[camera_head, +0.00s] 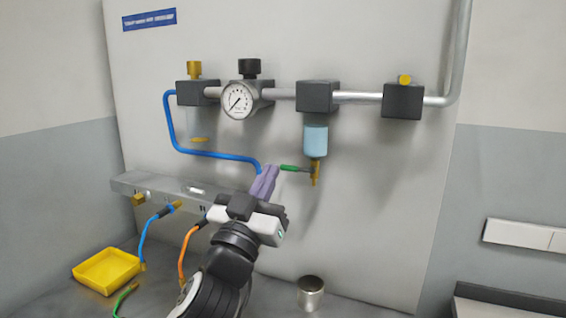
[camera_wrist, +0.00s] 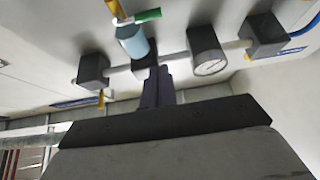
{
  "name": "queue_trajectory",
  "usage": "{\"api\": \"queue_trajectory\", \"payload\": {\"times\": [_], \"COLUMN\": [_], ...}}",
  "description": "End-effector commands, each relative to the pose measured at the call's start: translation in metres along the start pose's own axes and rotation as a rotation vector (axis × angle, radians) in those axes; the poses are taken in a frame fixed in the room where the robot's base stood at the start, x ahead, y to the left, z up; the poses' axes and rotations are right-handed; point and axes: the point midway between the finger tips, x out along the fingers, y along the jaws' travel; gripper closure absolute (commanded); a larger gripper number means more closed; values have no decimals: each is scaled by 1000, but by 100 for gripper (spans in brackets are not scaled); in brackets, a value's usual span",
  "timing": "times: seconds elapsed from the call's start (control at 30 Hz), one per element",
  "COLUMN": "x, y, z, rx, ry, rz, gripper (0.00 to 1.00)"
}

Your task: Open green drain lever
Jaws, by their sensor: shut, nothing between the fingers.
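The green drain lever (camera_head: 292,168) sticks out to the left of the brass drain fitting (camera_head: 316,173) under the light blue filter bowl (camera_head: 316,140). It lies about level in the head view. My gripper (camera_head: 270,170) is shut and empty, its purple fingers pointing up just left of the lever's free end. In the head view the tips look close to the lever; I cannot tell if they touch. The wrist view shows the green lever (camera_wrist: 148,15) and the bowl (camera_wrist: 132,41) upside down, above my dark shut fingers (camera_wrist: 159,72).
A pipe with black blocks and a pressure gauge (camera_head: 238,100) runs along the panel above. A blue hose (camera_head: 215,153) passes behind my fingers. A grey rail (camera_head: 160,186) with hose fittings is at left. A yellow tray (camera_head: 107,271) and a metal cup (camera_head: 311,293) stand below.

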Motion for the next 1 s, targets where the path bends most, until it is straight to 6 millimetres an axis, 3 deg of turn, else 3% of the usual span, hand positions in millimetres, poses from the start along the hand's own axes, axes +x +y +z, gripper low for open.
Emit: {"api": "queue_trajectory", "payload": {"times": [0.1, 0.33, 0.4, 0.6, 1.0], "x": [31, 79, 68, 60, 58], "y": [1, 1, -1, -1, 0], "z": [-5, -4, 13, 32, 38], "rx": [0, 0, -3, -2, 0], "ry": [-3, -2, -3, -2, -1], "rz": [3, 2, -3, -2, 0], "gripper": [100, 100, 100, 100, 100]}}
